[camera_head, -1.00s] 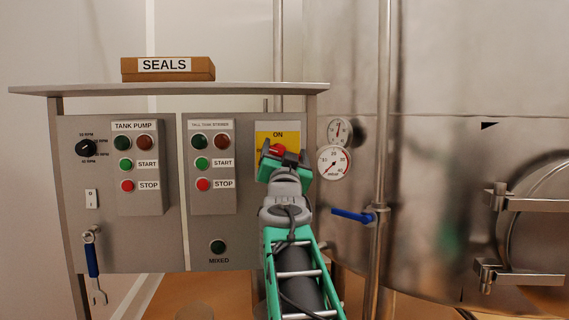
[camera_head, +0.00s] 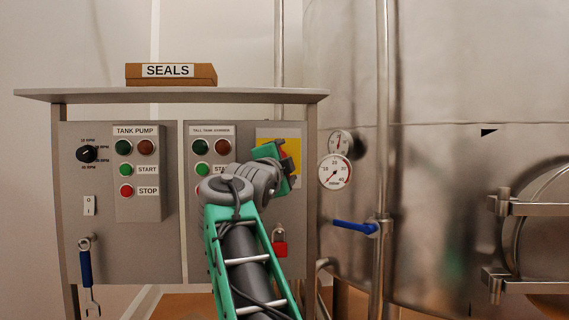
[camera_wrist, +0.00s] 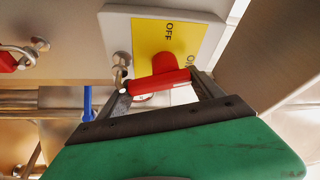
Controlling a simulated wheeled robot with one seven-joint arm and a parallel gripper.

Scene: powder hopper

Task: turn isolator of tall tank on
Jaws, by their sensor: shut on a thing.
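The isolator is a yellow plate (camera_head: 264,136) on the right side of the control panel, with a red rotary handle (camera_wrist: 160,82). In the wrist view the yellow plate (camera_wrist: 150,35) shows the word OFF and part of a second label. My gripper (camera_head: 287,163) is at the isolator, tilted, and covers most of the handle in the head view. In the wrist view my gripper (camera_wrist: 160,88) is shut on the red handle, a finger at each end. The handle's exact setting is hard to tell.
A red padlock (camera_head: 280,247) hangs on the panel below the isolator. Tank pump buttons (camera_head: 126,169) and a hanging wrench (camera_head: 87,270) are at the left. Gauges (camera_head: 335,171), a blue valve lever (camera_head: 354,226) and the steel tank (camera_head: 430,180) stand close on the right.

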